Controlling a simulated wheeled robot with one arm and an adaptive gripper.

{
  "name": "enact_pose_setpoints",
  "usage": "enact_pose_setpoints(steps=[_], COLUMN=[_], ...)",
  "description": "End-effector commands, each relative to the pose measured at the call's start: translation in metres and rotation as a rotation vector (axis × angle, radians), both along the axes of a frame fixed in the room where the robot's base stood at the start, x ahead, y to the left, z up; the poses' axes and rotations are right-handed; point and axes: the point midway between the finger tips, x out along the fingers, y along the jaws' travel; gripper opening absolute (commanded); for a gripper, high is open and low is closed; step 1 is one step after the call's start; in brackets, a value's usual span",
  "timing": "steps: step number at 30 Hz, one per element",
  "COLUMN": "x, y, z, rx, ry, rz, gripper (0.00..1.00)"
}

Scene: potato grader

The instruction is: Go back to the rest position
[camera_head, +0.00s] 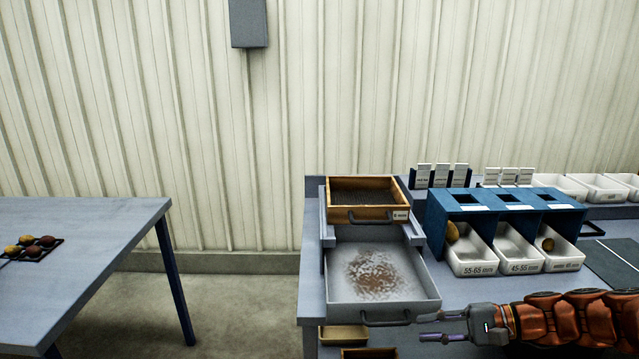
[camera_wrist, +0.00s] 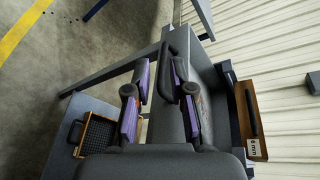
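My gripper (camera_head: 420,327) is at the lower right in the head view, its two fingers apart with no object visible between them. Its fingertips are close to the right end of the handle on the grey tray (camera_head: 424,292); I cannot tell whether they touch. The wrist view shows the purple-sided fingers of my gripper (camera_wrist: 158,85) spread, with grey surface behind them. The grey tray holds brown dirt. My orange-and-black arm reaches in from the right edge. No rest position is marked in view.
A wooden sieve (camera_head: 362,213) sits above the grey tray. A blue sorter (camera_head: 463,208) with labelled white bins (camera_head: 473,268) stands to the right; potatoes lie in two bins. Another table (camera_head: 90,250) with potatoes on a dark tray is at left. Open floor lies between the tables.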

Motion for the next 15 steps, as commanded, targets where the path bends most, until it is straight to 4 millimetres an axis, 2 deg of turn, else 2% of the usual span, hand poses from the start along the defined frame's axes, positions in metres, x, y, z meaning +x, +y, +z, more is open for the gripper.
enact_pose_setpoints(steps=[1, 6, 10, 15], x=[-0.007, -0.039, -0.069, -0.109], y=[0.018, 0.067, 0.096, 0.12], z=[0.007, 0.022, 0.027, 0.029], rx=[-0.035, -0.173, -0.281, -0.437], ry=[-0.006, -0.018, -0.024, -0.034], rz=[0.055, 0.226, 0.345, 0.48], gripper=[0.23, 0.23, 0.23, 0.23])
